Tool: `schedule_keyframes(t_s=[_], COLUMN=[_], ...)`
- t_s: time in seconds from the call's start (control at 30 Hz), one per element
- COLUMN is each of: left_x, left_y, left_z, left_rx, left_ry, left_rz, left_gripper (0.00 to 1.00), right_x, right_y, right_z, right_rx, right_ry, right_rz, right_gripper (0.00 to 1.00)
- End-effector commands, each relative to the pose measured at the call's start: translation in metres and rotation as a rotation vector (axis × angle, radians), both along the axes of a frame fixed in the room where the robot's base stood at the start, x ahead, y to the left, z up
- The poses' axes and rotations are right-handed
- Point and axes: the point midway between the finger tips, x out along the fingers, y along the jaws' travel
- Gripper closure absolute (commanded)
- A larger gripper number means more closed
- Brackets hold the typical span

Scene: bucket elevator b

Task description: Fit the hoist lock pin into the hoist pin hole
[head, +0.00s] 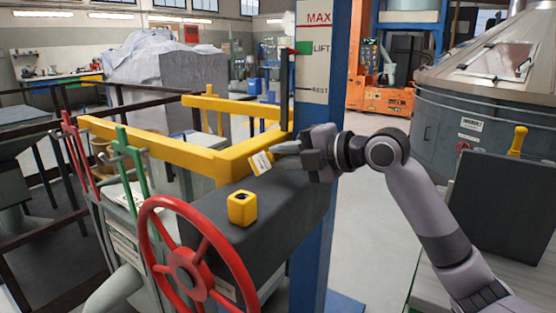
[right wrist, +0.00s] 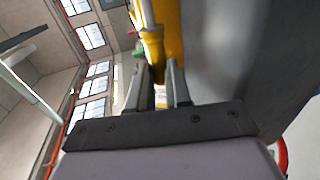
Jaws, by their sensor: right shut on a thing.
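My right gripper (head: 287,151) is beside the yellow frame, above the back of a dark grey housing. It is shut on a slim yellow piece (right wrist: 152,45), which looks like the hoist lock pin. The piece sticks out past the fingertips in the right wrist view; its held end is hidden. A yellow block (head: 242,208) with a dark opening sits on the housing, below and left of the gripper; I cannot tell whether this is the hoist pin hole. My left gripper is not in view.
The yellow frame (head: 236,158) runs close behind the gripper. A blue post (head: 341,90) with a MAX, LIFT and REST scale (head: 313,60) stands beside it. A red handwheel (head: 185,265) is in front. A yellow-handled piece (head: 518,140) stands on a dark box (head: 508,205) at right.

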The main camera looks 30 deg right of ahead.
Motion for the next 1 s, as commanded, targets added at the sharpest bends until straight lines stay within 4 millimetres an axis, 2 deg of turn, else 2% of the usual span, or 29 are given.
schedule_keyframes(t_s=[0.3, 1.0], left_x=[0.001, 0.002], left_y=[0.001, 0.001], left_z=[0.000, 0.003], left_rx=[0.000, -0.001], left_ry=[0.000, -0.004], left_rz=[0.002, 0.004], left_gripper=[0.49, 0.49], right_x=[0.007, 0.007], right_y=[-0.017, -0.018], right_z=[0.001, 0.001], right_rx=[0.001, 0.004], right_ry=[-0.002, 0.000], right_rz=[-0.001, -0.002], right_gripper=[1.00, 1.00])
